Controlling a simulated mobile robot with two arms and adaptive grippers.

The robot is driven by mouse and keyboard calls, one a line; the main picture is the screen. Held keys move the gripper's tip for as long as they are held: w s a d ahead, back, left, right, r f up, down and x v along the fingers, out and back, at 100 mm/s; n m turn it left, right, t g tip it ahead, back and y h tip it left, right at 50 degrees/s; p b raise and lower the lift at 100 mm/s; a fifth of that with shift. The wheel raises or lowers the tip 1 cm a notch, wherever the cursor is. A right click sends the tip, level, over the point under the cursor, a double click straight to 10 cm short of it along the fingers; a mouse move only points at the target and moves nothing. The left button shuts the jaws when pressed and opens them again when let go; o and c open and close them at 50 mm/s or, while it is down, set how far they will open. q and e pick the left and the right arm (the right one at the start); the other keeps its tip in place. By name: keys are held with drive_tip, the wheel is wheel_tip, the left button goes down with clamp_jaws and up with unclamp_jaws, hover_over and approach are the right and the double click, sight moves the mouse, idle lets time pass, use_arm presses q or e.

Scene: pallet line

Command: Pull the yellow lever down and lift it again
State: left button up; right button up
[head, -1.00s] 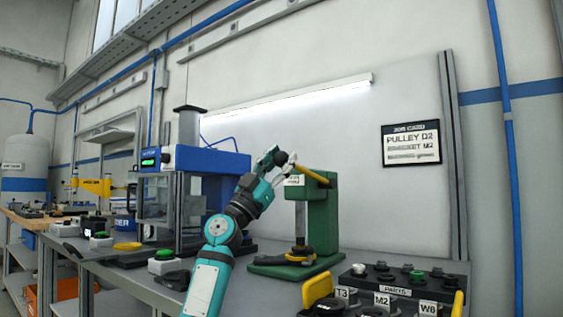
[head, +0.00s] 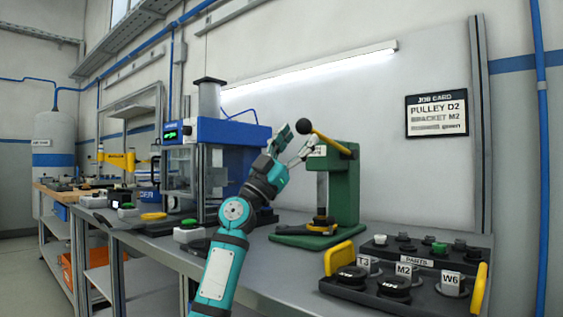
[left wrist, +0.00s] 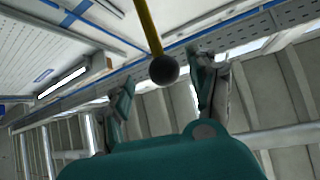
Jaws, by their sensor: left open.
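The yellow lever (head: 328,142) slopes up and left from the top of the green press (head: 345,190) to a round black knob (head: 303,126). My left gripper (head: 299,135) is open, with its fingers pointing up just below and around the knob. In the left wrist view the knob (left wrist: 163,70) appears between the two spread fingers of the left gripper (left wrist: 160,76), with the lever (left wrist: 149,25) running up from it. I cannot tell whether a finger touches the knob. My right gripper is not in view.
A blue-topped machine (head: 208,130) stands left of my arm. A black parts tray (head: 425,250) and a tray with yellow handles (head: 400,290) lie at the right front of the bench. Black and yellow parts sit on the press base. A job card (head: 436,115) hangs behind.

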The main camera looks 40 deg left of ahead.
use_arm(q)
drive_tip(key=v, duration=0.9)
drive_tip(key=shift+w, duration=0.1)
